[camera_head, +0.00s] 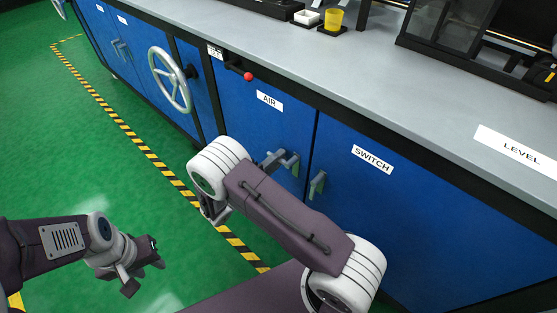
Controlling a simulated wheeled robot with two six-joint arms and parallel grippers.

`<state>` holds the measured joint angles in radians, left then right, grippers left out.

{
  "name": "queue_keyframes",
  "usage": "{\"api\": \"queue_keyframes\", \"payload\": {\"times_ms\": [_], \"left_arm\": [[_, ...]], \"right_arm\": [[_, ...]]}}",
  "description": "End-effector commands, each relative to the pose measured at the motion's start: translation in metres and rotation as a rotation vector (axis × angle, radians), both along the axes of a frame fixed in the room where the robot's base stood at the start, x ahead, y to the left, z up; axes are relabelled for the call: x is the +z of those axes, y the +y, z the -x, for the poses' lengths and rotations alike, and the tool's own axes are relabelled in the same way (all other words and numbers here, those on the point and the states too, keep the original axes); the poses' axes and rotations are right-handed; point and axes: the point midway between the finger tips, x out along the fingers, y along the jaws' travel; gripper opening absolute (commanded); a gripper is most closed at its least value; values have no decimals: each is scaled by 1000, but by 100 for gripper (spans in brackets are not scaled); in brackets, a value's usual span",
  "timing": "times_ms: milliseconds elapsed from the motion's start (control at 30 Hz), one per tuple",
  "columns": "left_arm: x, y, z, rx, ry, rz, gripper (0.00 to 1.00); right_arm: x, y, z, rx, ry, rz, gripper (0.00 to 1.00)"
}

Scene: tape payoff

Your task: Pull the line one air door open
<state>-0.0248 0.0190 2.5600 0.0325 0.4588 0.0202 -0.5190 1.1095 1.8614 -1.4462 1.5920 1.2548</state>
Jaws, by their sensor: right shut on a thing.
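The air door (240,120) is a blue cabinet panel with a white AIR label (269,101). It looks flush with the cabinet front. Its grey handle (295,164) is near the door's right edge. My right gripper (282,160) is at this handle and shut on it; my forearm and wrist hide part of the gripper and the lower door. My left gripper (146,274) is low at the left over the green floor, open and empty, away from the cabinet.
The switch door (400,210), with its own handle (318,185), adjoins on the right. A handwheel (170,80) and a red-knobbed lever (248,76) stick out at left. The grey counter (390,95) is above. Floor left of the striped tape (130,130) is clear.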

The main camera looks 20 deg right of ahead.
Motion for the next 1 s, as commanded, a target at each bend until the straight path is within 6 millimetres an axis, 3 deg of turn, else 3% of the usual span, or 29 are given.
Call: {"api": "queue_keyframes", "payload": {"times_ms": [800,900,1000], "left_arm": [[0,0,0,0,0,0,36],[-4,0,0,0,0,0,36],[-12,0,0,0,0,0,36]], "right_arm": [[3,0,0,-2,-77,-33,0],[1,9,0,-24,-83,-30,0],[0,31,4,-81,-89,-28,0]]}}
